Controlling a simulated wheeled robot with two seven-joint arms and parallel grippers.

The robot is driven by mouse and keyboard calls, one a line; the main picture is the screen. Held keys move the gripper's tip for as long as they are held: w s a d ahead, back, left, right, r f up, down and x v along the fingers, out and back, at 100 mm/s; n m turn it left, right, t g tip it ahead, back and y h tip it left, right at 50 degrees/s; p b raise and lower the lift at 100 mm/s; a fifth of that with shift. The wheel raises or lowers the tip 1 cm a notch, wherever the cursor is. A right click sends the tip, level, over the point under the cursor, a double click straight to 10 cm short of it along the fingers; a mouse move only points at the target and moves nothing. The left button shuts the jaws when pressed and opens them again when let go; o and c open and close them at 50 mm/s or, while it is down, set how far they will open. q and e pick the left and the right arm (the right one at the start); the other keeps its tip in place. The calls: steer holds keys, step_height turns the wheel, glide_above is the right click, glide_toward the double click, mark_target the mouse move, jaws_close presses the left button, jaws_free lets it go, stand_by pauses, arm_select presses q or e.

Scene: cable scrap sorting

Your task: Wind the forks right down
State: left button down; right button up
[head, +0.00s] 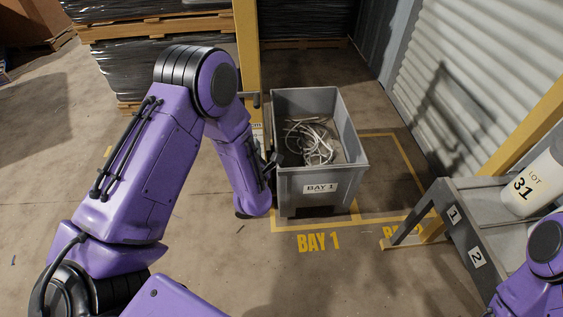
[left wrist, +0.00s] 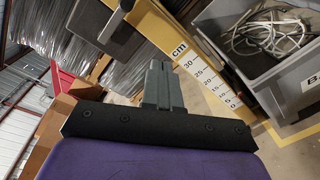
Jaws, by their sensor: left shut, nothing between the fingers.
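A yellow mast (head: 247,55) stands behind my left arm. In the left wrist view the mast (left wrist: 165,32) carries a white cm scale (left wrist: 208,80) marked from 0 to 30. A dark grey handle-like part (head: 251,98) sticks out beside the mast; a dark grey block shows near the mast in the left wrist view (left wrist: 110,28). The grey BAY 1 crate (head: 285,183) holds pale cable scrap (head: 312,140). The forks cannot be made out clearly. My left gripper (head: 270,160) is shut and empty, close to the crate's left side; its fingers also show in the left wrist view (left wrist: 160,82). My right gripper is out of view.
Wrapped pallets (head: 165,55) stand at the back left. A grey bench (head: 480,225) with a white LOT 31 container (head: 530,185) stands at the right. Yellow floor lines (head: 400,150) surround the crate. The floor in front of it is clear.

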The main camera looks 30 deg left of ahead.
arm_select(q)
steer(key=w+a+r+n+y+b, duration=0.1)
steer(key=w+a+r+n+b, duration=0.1)
steer(key=w+a, duration=0.3)
steer(key=shift+w+a+n+t, duration=0.15)
steer(key=shift+w+n+t, duration=0.25)
steer(key=shift+w, duration=1.75)
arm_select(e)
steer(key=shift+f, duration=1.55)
arm_select(q)
steer(key=shift+r, duration=0.1)
